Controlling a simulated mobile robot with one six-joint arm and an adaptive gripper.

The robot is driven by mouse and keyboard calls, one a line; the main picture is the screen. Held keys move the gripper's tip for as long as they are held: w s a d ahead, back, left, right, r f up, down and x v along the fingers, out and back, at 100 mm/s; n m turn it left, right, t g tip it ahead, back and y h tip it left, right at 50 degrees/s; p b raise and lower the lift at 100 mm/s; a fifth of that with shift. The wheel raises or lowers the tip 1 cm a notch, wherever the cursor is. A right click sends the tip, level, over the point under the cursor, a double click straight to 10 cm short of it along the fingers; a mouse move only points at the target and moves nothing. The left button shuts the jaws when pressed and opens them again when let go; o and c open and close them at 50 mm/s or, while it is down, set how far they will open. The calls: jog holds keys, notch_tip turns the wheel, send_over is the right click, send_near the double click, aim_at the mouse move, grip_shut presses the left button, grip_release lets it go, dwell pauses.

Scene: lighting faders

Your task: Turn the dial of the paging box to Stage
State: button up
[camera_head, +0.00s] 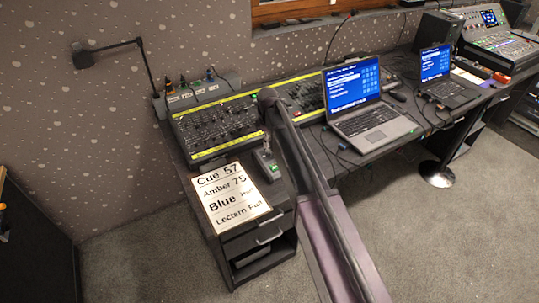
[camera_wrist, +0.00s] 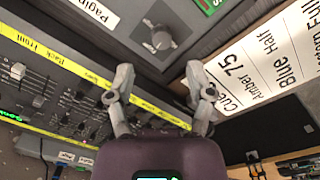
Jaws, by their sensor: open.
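The paging box (camera_wrist: 120,32) is a dark grey box with a white label, partly cut off, at the top of the wrist view. Its round grey dial (camera_wrist: 158,39) has a raised grip bar; the position markings around it are too small to read. A green display (camera_wrist: 208,5) shows at the top edge. In the head view the small box (camera_head: 268,163) sits beside the paper sheet. My gripper (camera_wrist: 160,75) is open and empty, its fingertips apart, below the dial in the wrist picture and not touching it.
A printed cue sheet (camera_head: 232,196) lies left of the box. The fader console (camera_head: 216,128) with yellow strips is behind it. A laptop (camera_head: 370,122) stands to the right, with cables nearby. A knobbed box (camera_head: 198,92) and a lamp arm (camera_head: 110,47) are at the back left.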

aim_at(269, 150)
jog(key=shift+w+f+b, duration=0.1)
jog(key=shift+f+b, duration=2.65)
jog(key=shift+f, duration=0.25)
grip_shut()
jog(key=shift+d, duration=0.3)
jog(key=shift+a, duration=0.2)
